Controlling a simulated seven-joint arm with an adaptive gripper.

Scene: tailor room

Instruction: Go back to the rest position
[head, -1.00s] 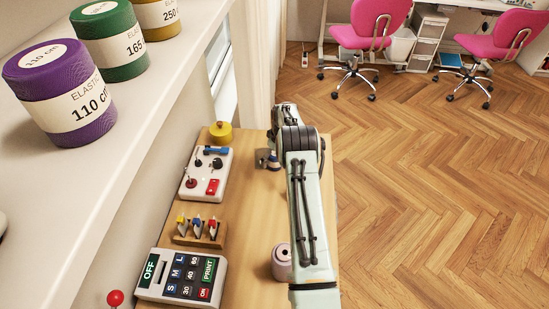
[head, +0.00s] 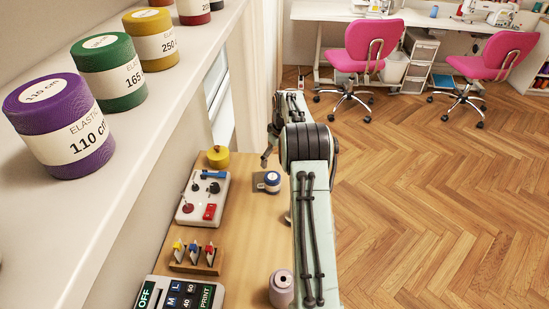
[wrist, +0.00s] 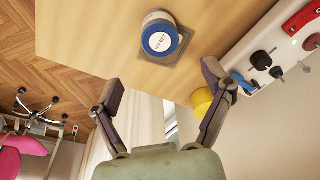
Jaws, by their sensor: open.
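My gripper (wrist: 163,76) is open and empty in the wrist view, its two fingers spread apart. In the head view, my gripper (head: 266,160) is partly hidden behind my arm, above the table's far part. A small blue-topped spool (head: 270,183) with a white label stands upright on a dark square pad on the wooden table (head: 245,215). The spool (wrist: 160,37) also shows in the wrist view, beyond the fingertips and apart from them.
A shelf with elastic rolls (head: 60,125) is at left. Open floor lies right.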

